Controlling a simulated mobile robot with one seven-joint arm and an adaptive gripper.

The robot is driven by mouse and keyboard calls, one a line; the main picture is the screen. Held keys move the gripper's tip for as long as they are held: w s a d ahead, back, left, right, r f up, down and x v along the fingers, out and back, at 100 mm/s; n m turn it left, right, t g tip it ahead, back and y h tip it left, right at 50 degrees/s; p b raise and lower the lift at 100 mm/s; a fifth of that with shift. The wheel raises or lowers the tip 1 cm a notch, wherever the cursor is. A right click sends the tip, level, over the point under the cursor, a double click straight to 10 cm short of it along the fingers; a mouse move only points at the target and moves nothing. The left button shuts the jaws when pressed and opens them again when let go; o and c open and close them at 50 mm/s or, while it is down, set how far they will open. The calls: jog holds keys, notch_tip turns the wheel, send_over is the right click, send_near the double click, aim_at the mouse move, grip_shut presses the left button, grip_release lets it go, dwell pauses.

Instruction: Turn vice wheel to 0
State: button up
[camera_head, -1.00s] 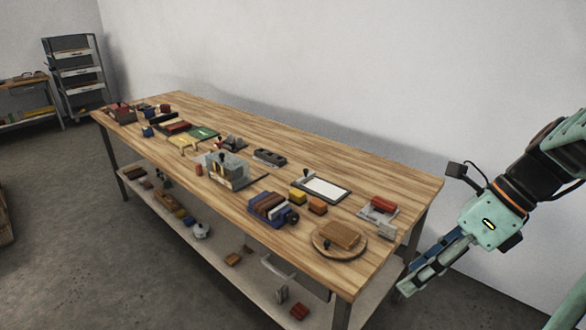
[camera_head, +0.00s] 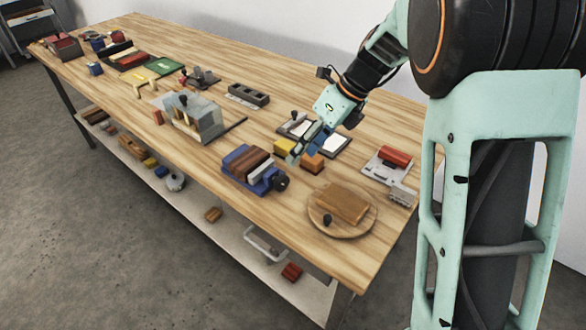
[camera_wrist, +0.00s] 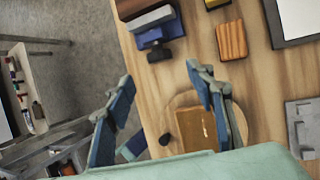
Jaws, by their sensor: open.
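The vice (camera_head: 243,176) is a blue body with brown and grey blocks between its jaws, near the front edge of the bench. Its dark vice wheel (camera_head: 281,183) is on its right end. In the wrist view the wheel (camera_wrist: 159,52) is at the upper middle, beside the blue vice body (camera_wrist: 150,36). Any number on the wheel is too small to read. My gripper (camera_head: 303,150) hangs above the bench, behind and right of the wheel, apart from it. In the wrist view my open, empty fingers (camera_wrist: 160,77) point toward the wheel.
A round wooden board (camera_head: 368,221) with a brown block and dark knob is right of the vice. Yellow (camera_head: 285,147) and orange (camera_head: 312,163) blocks sit close to my fingers. A clear-walled fixture (camera_head: 205,122) stands left. A red-topped grey device (camera_head: 388,165) is at right.

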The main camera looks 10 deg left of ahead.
aim_at(286, 177)
jog(key=b+x, duration=0.1)
jog(key=x, duration=0.9)
jog(key=shift+s+a+f, duration=0.1)
jog(key=shift+s+f, duration=0.1)
jog(key=shift+f, duration=0.05)
jog(key=shift+c, duration=0.6)
jog(key=c, duration=1)
